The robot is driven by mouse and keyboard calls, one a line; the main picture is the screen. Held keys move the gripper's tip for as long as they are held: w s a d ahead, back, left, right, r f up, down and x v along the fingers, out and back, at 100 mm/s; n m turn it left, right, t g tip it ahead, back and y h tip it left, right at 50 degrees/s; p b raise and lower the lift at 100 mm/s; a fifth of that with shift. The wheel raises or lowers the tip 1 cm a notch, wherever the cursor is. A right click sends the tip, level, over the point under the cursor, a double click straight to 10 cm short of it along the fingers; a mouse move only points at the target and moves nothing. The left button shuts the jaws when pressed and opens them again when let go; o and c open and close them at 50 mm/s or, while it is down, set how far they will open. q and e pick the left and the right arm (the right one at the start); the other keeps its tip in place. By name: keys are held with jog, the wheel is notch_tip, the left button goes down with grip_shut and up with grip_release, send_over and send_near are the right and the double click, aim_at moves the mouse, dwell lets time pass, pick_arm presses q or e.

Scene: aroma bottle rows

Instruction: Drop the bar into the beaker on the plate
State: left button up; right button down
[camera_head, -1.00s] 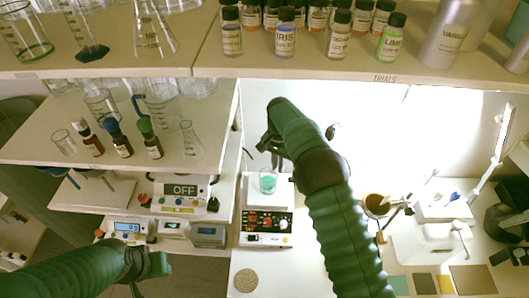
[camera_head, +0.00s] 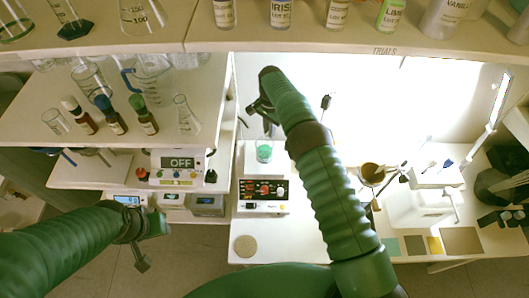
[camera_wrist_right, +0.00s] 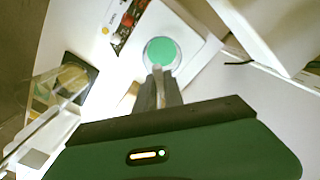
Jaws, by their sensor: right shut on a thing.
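The beaker (camera_head: 264,153) with green liquid stands on the white plate (camera_head: 252,168) of the stirrer with the black control panel. The wrist view shows the beaker (camera_wrist_right: 160,53) just beyond the fingertips. My right gripper (camera_head: 268,127) is above the beaker in the head view, pointing down. In the wrist view its fingers (camera_wrist_right: 158,75) are close together, shut on the bar. The bar itself is too small or hidden to make out clearly. My left gripper (camera_head: 143,262) is at the lower left, away from the beaker; its jaw gap is unclear.
A shelf of labelled bottles (camera_head: 281,14) crosses the top. A left shelf holds glassware and dropper bottles (camera_head: 112,121). A balance showing OFF (camera_head: 180,163) stands left of the stirrer. A round cork-coloured disc (camera_head: 245,245) lies in front, with bare bench to its right.

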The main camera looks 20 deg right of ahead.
jog(key=c, duration=1.4)
grip_release()
jog(key=shift+s+r, duration=0.25)
jog(key=shift+o, duration=0.2)
jog(key=shift+w, duration=0.1)
jog(key=shift+f, duration=0.1)
jog(key=shift+w+r, duration=0.1)
jog(key=shift+r, duration=0.1)
notch_tip(320, 180, up, 16)
jog(key=p, duration=0.2)
jog(key=shift+r, duration=0.2)
jog(key=shift+f, duration=0.15)
